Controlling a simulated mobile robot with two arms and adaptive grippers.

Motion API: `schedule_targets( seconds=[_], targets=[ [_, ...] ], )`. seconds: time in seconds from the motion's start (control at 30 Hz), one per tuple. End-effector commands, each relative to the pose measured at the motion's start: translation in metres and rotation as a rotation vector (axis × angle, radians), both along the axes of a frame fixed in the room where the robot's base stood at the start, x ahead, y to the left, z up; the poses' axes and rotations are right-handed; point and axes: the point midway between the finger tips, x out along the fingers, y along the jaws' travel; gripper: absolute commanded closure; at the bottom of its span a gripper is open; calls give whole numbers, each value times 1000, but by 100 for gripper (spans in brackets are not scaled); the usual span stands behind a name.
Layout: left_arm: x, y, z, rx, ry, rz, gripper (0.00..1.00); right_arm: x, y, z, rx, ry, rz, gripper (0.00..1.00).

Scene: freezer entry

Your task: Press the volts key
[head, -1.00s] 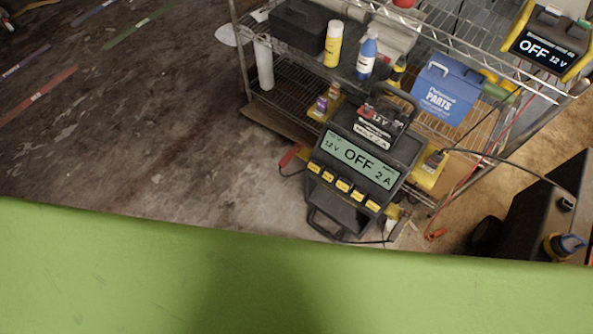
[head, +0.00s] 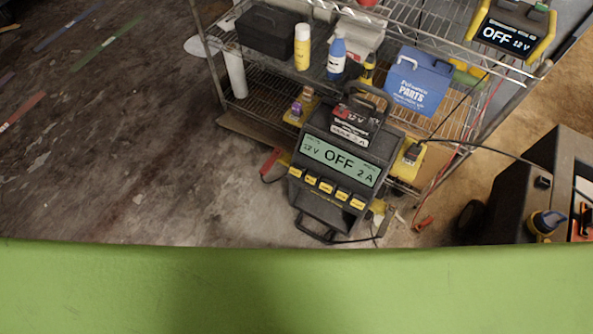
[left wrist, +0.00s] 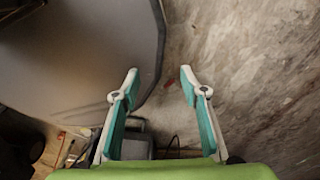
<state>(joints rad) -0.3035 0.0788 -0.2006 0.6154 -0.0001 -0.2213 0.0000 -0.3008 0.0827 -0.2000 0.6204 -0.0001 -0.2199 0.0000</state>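The battery charger (head: 335,175) stands on the floor in front of the wire shelf in the head view. Its green display (head: 340,159) reads "12 V", "OFF" and "2 A". A row of several yellow keys (head: 327,187) runs below the display; their labels are too small to read, so I cannot tell which is the volts key. My left gripper (left wrist: 160,84) shows in the left wrist view, open and empty, its two fingers apart above the floor. Neither gripper shows in the head view. My right gripper is not seen.
A wire shelf (head: 213,62) holds bottles, a black case (head: 268,30) and a blue parts box (head: 418,82). A second yellow device (head: 509,36) reads "OFF 12 V". A dark cabinet (head: 532,190) stands at right. Cables cross the right side. Floor at left is mostly clear.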

Motion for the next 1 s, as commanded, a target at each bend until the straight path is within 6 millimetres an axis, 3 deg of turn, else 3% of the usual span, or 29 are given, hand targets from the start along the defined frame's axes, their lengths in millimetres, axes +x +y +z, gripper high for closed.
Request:
schedule_targets(
  seconds=[0.3,0.47,1.0],
  targets=[
    [11,0,1,-1,-17,0,60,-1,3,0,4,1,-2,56],
    [11,0,1,0,-16,0,100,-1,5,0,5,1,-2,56],
    [6,1,0,0,-8,0,100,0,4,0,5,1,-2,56]
  ],
)
